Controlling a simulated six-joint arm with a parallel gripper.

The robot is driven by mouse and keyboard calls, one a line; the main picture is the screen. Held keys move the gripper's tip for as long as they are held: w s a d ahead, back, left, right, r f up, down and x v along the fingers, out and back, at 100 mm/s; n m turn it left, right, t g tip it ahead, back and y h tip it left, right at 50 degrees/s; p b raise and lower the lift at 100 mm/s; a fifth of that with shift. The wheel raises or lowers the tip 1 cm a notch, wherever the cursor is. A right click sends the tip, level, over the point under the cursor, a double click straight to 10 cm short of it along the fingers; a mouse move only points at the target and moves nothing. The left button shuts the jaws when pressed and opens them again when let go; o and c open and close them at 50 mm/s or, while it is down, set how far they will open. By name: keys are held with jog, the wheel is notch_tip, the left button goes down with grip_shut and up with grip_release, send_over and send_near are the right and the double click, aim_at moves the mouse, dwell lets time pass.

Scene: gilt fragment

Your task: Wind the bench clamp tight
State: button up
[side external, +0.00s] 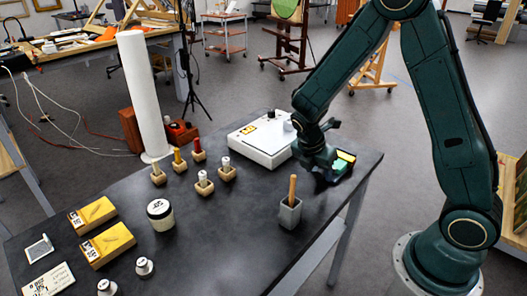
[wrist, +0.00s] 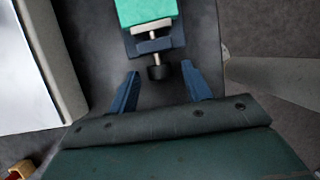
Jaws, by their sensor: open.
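In the wrist view the bench clamp (wrist: 155,46) is a dark blue frame at the top, with a metal screw and a black knob (wrist: 160,72) pointing toward me. A green block (wrist: 147,11) with a pale edge sits just beyond the clamp's bar. My gripper (wrist: 161,80) is open, one blue finger on each side of the knob's line, with nothing held. The knob lies about level with the fingertips in the picture; I cannot tell the height gap. In the side view my gripper (side external: 322,176) is low over the table's right end, beside the coloured blocks (side external: 344,161), and hides most of the clamp.
A white box (side external: 262,141) stands close to the gripper's left. A grey cup with a wooden handle (side external: 290,216) is nearer the front edge. Bottles in wooden holders (side external: 204,184), a white roll (side external: 144,95), a jar (side external: 160,214) and yellow boxes (side external: 107,244) stand farther left. The table's middle (side external: 235,225) is clear.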

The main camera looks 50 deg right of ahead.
jog(key=shift+d+f, duration=0.15)
jog(key=shift+f, duration=0.15)
jog(key=c, duration=1)
jog(key=shift+s+t, duration=0.1)
jog(key=shift+t, duration=0.4)
jog(key=shift+s+m+t, duration=0.25)
jog(key=shift+m+t, duration=0.15)
jog(key=shift+t, duration=0.9)
jog(key=shift+t, duration=0.4)
